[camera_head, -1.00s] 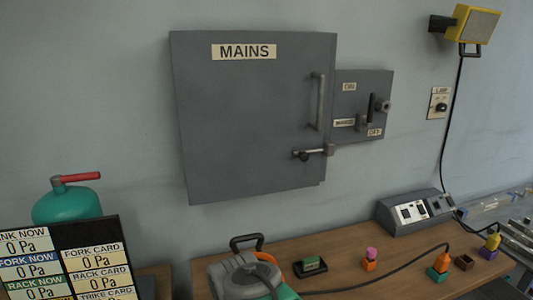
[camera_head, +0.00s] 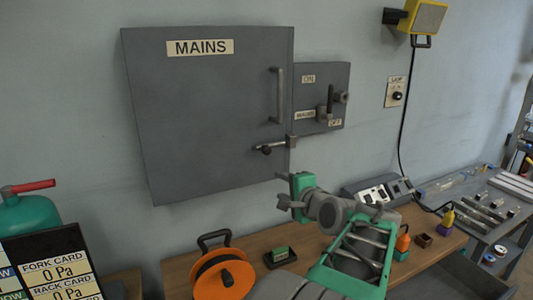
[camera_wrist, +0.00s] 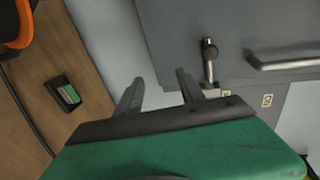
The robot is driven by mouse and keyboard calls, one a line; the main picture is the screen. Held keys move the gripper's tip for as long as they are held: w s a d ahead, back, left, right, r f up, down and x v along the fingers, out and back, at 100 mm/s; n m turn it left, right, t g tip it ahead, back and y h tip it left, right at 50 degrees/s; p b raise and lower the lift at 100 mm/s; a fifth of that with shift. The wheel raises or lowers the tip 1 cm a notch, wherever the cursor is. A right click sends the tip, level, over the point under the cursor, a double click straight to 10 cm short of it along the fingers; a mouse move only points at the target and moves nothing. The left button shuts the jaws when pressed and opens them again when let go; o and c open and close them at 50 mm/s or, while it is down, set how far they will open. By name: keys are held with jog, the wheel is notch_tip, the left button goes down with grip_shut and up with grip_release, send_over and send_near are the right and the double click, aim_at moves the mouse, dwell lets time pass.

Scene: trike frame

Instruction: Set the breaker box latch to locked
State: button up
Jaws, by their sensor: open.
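The breaker box (camera_head: 205,115) is a grey wall cabinet marked MAINS, with its door shut. Its latch (camera_head: 268,149) is a metal bar with a dark knob at the door's lower right edge, lying roughly level, knob to the left. The latch also shows in the wrist view (camera_wrist: 209,60), just right of the fingers. My gripper (camera_head: 284,201) is open and empty, below and a little right of the latch and apart from it. In the wrist view my gripper (camera_wrist: 157,83) has its two fingers apart, with wall and the box's edge beyond. I cannot tell the latch's locked side.
A vertical door handle (camera_head: 277,95) stands out above the latch. A smaller switch box (camera_head: 318,80) with a lever adjoins at right. The wall under the box is clear.

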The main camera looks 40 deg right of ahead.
aim_at(267, 150)
notch_tip(267, 150, up, 8)
jog(key=w+f+m+t, duration=0.1)
jog(key=w+m+t, duration=0.15)
jog(key=m, duration=0.45)
jog(key=shift+t+h, duration=0.3)
jog(key=shift+t, duration=0.05)
jog(key=p+x, duration=0.1)
jog(key=x, duration=0.5)
jog(key=shift+w+a+r+p, duration=0.1)
jog(key=shift+w+p, duration=0.15)
jog(key=shift+p, duration=0.1)
jog(key=shift+c, duration=0.3)
grip_shut()
jog(key=shift+s+r, duration=0.1)
jog(key=shift+r, duration=0.05)
